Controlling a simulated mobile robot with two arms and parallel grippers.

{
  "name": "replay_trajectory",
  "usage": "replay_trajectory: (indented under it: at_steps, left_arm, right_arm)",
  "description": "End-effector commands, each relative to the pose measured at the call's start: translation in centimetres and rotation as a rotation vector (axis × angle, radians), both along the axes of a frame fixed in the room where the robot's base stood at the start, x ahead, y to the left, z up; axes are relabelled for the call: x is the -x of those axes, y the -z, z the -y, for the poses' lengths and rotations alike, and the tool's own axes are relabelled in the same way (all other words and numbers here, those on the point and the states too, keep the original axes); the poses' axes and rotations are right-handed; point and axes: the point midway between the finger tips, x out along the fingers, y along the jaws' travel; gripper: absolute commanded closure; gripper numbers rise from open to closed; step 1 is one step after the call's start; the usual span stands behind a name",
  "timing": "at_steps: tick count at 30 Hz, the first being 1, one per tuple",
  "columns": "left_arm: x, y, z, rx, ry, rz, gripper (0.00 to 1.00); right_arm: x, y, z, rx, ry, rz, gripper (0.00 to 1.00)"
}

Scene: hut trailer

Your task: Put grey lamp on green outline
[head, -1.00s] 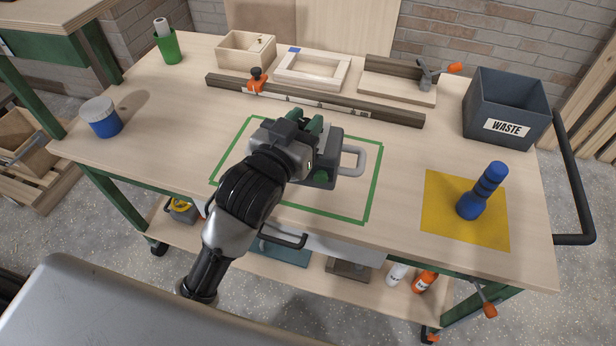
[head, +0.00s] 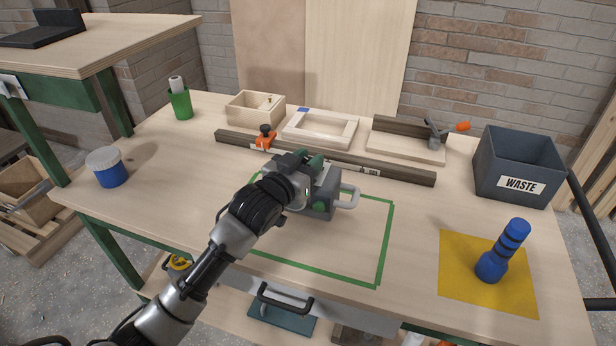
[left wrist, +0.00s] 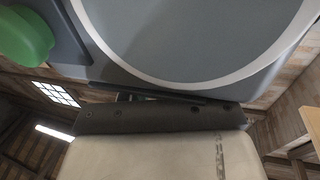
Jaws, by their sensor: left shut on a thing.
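The grey lamp (head: 322,205) is a boxy grey body with a pale handle on its right side and green knobs. My left gripper (head: 302,178) is shut on it from the left and hides part of it. The lamp overlaps the back part of the green outline (head: 388,240) on the workbench. I cannot tell whether it touches the bench or hangs just above it. In the left wrist view the lamp's grey face with a white ring (left wrist: 190,45) fills the top, beside the dark gripper pad (left wrist: 160,118). My right gripper is not in view.
A long dark rail (head: 400,173) with an orange clamp lies behind the lamp. A blue flashlight (head: 502,250) stands on a yellow mat (head: 455,265) at right. A waste bin (head: 515,165) is at back right. A blue jar (head: 107,168) stands at left. The front of the outline is clear.

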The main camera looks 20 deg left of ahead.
Motion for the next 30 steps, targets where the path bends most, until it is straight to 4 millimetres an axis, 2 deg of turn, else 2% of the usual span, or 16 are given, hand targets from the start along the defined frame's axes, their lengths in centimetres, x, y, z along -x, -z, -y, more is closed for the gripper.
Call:
replay_trajectory:
  at_steps: [9, 21, 22, 27, 30]
  left_arm:
    - [-0.1, 3.7, 0.0, 0.002, 0.001, 0.001, 1.00]
    - [-0.1, 4.2, 0.0, 0.001, 0.001, 0.003, 1.00]
    - [0.0, 4.4, 0.0, 0.000, 0.001, 0.000, 0.69]
    - [0.0, 4.4, 0.0, 0.000, 0.001, 0.000, 0.46]
    - [0.0, 4.4, 0.0, 0.000, 0.001, 0.000, 0.46]
  right_arm:
    - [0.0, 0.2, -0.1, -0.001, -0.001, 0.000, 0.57]
    - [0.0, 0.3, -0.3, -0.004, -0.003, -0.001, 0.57]
    - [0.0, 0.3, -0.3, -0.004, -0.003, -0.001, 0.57]
    - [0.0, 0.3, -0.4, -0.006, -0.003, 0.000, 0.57]
    - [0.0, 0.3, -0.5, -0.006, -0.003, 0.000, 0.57]
